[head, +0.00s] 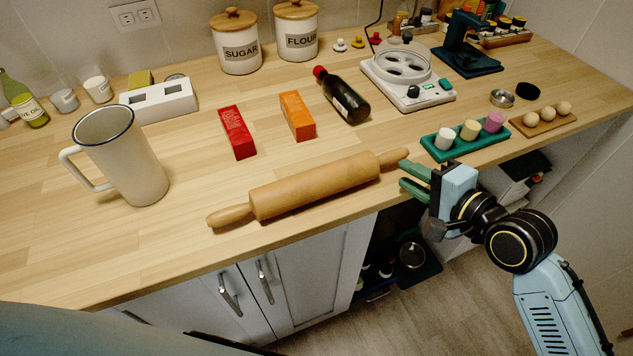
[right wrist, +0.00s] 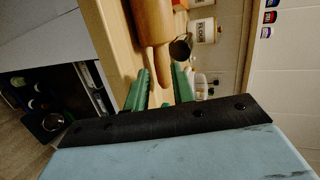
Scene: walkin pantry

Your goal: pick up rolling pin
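A wooden rolling pin (head: 315,187) lies near the front edge of the counter, slanting up to the right. My right gripper (head: 409,179), with green fingers, is at the pin's right handle, by the counter edge. In the right wrist view the rolling pin (right wrist: 152,30) reaches down toward the gripper (right wrist: 160,86), its handle end pointing at the gap between the two spread fingers. I cannot tell whether the fingers touch the handle. My left gripper is not in view.
A green tray (head: 466,147) with small cups is right of the pin's handle. A red box (head: 237,132), an orange box (head: 297,116) and a dark bottle (head: 345,97) lie behind the pin. A white pitcher (head: 118,155) stands left. Bare counter surrounds the pin's left end.

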